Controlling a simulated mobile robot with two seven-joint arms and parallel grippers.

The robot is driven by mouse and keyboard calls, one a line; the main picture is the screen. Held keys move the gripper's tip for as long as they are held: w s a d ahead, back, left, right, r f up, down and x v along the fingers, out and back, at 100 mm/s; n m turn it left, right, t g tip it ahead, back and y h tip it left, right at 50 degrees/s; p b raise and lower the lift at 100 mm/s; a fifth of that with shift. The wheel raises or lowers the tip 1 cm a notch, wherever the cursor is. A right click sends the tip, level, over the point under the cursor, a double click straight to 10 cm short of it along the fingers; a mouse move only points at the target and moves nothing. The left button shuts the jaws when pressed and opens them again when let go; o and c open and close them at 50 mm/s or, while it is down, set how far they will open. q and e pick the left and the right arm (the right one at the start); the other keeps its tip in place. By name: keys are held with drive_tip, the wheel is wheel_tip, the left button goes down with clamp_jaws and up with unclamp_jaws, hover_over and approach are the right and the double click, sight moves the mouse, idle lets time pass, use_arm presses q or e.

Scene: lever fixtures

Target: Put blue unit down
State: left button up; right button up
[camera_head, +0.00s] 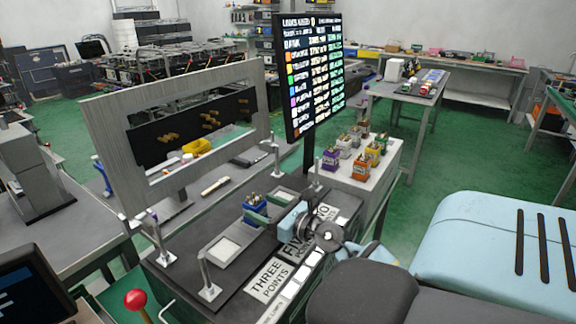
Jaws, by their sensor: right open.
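The blue unit (254,203) is a small blue block with metal posts on top. It stands upright at the far end of a grey plate (211,253) on the dark board. My right gripper (264,209) reaches in from the right, with its green fingers at the blue unit, one on its near side and one toward its far side. The jaws are open, and I cannot tell if a finger touches the unit. The fingers hide the unit's lower part. A pale square recess (223,249) in the plate's near part is empty. My left gripper is not in view.
A tall display screen (312,75) stands behind my right gripper. A grey framed panel (100,130) rises at the back left. Several coloured units (373,152) stand on a side table. Metal posts (208,290) rise around the board, and printed point labels (270,279) lie at its right.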

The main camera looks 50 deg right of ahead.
drive_tip(key=s, duration=0.2)
drive_tip(key=s+b, duration=0.1)
drive_tip(key=s, duration=0.4)
drive_tip(key=shift+s+d+f+b, duration=0.15)
drive_tip(key=shift+s+d+b, duration=0.15)
drive_tip(key=shift+s, duration=0.4)
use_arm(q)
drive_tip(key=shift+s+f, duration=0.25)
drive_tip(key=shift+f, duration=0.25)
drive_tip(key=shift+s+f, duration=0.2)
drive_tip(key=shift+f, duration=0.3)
